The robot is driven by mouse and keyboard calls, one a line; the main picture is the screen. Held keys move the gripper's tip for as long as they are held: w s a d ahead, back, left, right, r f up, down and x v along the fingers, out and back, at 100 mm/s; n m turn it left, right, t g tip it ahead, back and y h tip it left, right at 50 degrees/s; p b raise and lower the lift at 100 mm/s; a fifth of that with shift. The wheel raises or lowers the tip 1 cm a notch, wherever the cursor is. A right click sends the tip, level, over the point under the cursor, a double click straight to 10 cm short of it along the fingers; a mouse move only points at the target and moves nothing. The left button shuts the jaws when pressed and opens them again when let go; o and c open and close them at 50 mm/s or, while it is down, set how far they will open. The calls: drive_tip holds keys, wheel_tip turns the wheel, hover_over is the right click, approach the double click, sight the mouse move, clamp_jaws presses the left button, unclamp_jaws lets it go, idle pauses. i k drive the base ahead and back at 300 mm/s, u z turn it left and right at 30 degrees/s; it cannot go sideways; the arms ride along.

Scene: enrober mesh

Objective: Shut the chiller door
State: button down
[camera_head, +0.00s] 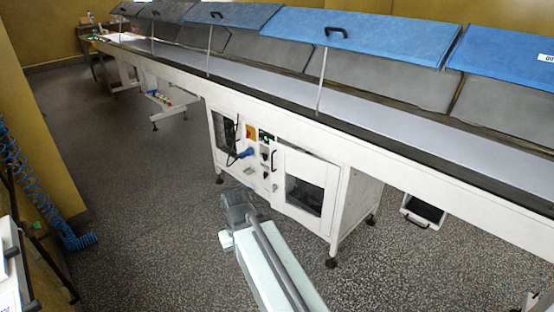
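A white cabinet stands under the long conveyor. Its right-hand door (304,183), white with a dark window, looks slightly ajar, with a thin dark gap along its top edge. A dark handle (273,160) is at the door's left side. I take this door to be the chiller door; no label on it can be read. My arm reaches up from the bottom of the view. The grey end of it, my gripper (238,207), is low in front of the cabinet, left of the door. It appears apart from the door. Its fingers cannot be made out.
A control panel (258,150) with a blue plug and cable is left of the door. Blue lids (365,35) are raised along the conveyor (260,84). A blue coiled hose (45,195) hangs at the left. Speckled floor (140,220) is clear left of my arm.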

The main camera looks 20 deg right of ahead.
sight(320, 172)
drive_tip(key=z, duration=0.05)
drive_tip(key=k, duration=0.2)
drive_tip(key=z, duration=0.55)
drive_tip(key=i, duration=1.2)
drive_tip(key=u, duration=2.35)
